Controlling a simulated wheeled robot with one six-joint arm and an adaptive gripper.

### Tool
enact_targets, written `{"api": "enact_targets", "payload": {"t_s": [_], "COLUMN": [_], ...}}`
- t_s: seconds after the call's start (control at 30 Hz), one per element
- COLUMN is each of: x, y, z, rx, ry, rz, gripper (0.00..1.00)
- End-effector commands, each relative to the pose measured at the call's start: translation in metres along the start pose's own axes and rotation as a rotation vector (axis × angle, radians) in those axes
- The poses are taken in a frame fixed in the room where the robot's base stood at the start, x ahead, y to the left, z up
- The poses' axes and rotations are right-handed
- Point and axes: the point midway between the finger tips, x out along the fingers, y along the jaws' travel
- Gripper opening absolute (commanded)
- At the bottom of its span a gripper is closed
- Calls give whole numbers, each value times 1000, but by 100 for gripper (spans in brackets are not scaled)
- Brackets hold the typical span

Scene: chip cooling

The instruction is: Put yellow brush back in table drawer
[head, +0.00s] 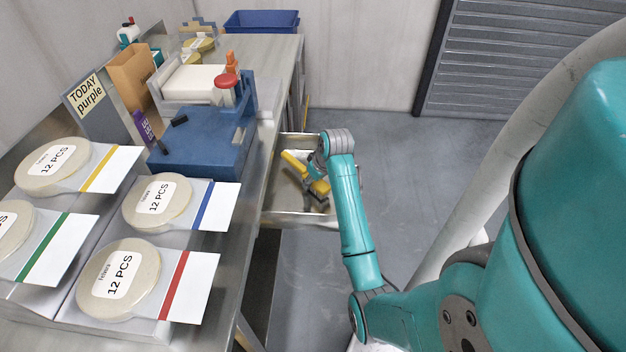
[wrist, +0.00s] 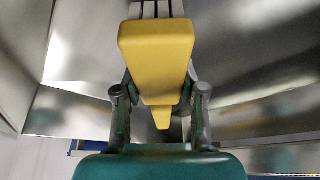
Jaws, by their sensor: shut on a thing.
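The yellow brush (head: 293,162) is held at the end of my arm, over the open table drawer (head: 280,215) in the head view. In the wrist view the yellow brush (wrist: 156,50) fills the upper middle, with its wide end at the top and a narrow tip lower down. My gripper (wrist: 160,105) is shut on it, with one finger on each side. In the head view my gripper (head: 318,172) is partly hidden by my arm. The metal drawer walls surround the brush in the wrist view. I cannot tell whether the brush touches the drawer floor.
The steel table (head: 262,180) stands left of the drawer. On it are a blue block (head: 200,150) with a red-topped part, several labelled round packs (head: 120,285), a cardboard box (head: 130,75) and a blue bin (head: 262,20) at the far end. Grey floor (head: 400,150) is free to the right.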

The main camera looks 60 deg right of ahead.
Motion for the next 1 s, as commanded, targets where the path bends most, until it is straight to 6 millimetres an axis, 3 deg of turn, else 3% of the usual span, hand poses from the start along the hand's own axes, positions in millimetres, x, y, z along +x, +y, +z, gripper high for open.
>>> {"api": "enact_targets", "payload": {"t_s": [0.47,0.5,0.6,1.0], "x": [8,9,8,4], "y": [0,0,0,0], "z": [4,4,4,3], "rx": [0,1,0,0], "ry": [-1,-1,-1,1], "rz": [-1,-1,-1,1], "gripper": [0,42,67,69]}}
